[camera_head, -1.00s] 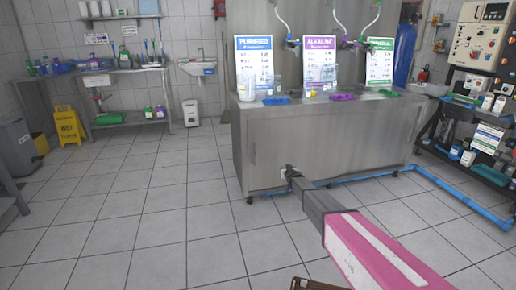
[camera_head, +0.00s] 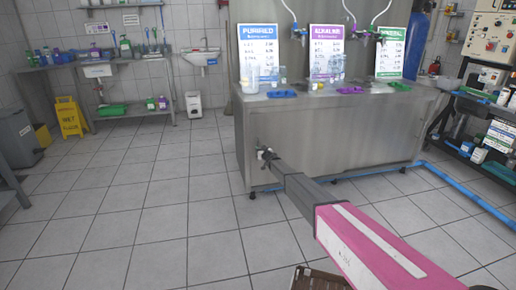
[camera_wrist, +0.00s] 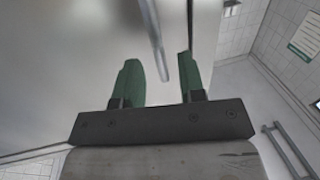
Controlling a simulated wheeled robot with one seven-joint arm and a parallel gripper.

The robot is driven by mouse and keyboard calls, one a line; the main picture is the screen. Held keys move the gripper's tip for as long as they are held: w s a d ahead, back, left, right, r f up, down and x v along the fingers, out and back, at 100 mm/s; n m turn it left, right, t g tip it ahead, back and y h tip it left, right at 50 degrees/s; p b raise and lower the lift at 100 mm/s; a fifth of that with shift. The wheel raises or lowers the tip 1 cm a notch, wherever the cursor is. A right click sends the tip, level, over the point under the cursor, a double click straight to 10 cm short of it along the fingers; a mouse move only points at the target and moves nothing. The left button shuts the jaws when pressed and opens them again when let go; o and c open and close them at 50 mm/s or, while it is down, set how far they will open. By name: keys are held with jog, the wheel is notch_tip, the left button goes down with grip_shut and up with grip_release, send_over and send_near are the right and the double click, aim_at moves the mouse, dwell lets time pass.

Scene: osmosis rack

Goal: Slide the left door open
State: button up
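The steel cabinet (camera_head: 330,135) stands in the middle of the head view with a plain grey front; I cannot make out the seam of its left door there. My gripper (camera_head: 263,154) is in front of the cabinet's front, near its left end. In the wrist view my gripper (camera_wrist: 160,80) has its two green fingers apart. A thin metal bar (camera_wrist: 155,40), which looks like a door handle, reaches down between the fingers in the picture. Gaps show on both sides of it, and I cannot tell its depth relative to the fingertips. A smooth pale panel (camera_wrist: 70,50) lies behind.
Signs, jugs and coloured trays stand on the cabinet top (camera_head: 300,98). A blue pipe (camera_head: 470,195) runs along the floor at right, beside a loaded shelf (camera_head: 480,150). A yellow wet-floor sign (camera_head: 69,117) stands at left. The tiled floor (camera_head: 150,210) at front left is clear.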

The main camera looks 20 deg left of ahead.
jog(key=x, duration=0.3)
jog(key=shift+w+a, duration=0.25)
jog(key=shift+w, duration=0.1)
grip_shut()
jog(key=shift+d, duration=0.1)
